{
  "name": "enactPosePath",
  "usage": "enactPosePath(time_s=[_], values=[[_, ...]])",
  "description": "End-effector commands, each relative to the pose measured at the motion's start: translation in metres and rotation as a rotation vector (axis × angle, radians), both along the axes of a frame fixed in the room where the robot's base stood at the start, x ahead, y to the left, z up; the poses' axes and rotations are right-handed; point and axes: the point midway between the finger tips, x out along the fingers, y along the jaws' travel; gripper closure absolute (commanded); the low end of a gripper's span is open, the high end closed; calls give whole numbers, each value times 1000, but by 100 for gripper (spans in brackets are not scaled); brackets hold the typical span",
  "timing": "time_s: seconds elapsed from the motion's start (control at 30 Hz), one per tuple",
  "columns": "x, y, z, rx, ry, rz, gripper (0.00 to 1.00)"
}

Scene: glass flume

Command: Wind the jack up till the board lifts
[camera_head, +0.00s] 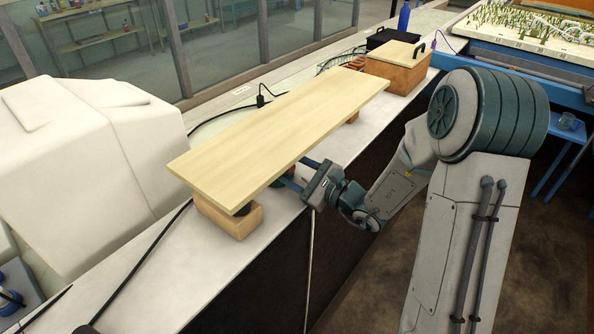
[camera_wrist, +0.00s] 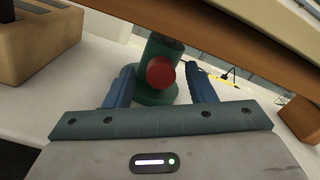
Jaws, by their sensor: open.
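The board (camera_head: 278,130) is a long pale wooden plank lying over the white counter. Its near end is over a wooden block (camera_head: 228,216); the board's underside edge (camera_wrist: 200,28) crosses the top of the wrist view. The jack (camera_wrist: 152,97), a green cylinder on a round base with a red round knob (camera_wrist: 161,72) facing me, stands under the board. In the head view it is mostly hidden. My gripper (camera_wrist: 160,85) is open, with one blue finger on each side of the red knob. I cannot tell whether the fingers touch it.
A slotted wooden block (camera_wrist: 38,45) stands left of the jack in the wrist view. A wooden box (camera_head: 397,65) with a black handle sits at the counter's far end. Black cables run along the counter, and a large white casing (camera_head: 85,165) fills the left.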

Motion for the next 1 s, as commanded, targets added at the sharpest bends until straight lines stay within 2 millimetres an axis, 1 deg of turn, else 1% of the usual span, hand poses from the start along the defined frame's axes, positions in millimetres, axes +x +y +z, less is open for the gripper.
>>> enactPosePath(time_s=[0.1, 0.13, 0.17, 0.2, 0.27, 0.3, 0.67, 0.87, 1.0], values=[[0, 0, 0, 0, 0, 0, 50], [0, 0, 0, 0, 0, 0, 53], [0, 0, 0, 0, 0, 0, 61], [0, 0, 0, 0, 0, 0, 72], [0, 0, 0, 0, 0, 0, 89], [0, 0, 0, 0, 0, 0, 95], [-1, 0, 0, 25, 35, 0, 95], [0, -1, 1, 95, 125, 0, 95], [0, -1, 1, 166, 217, 0, 95]])
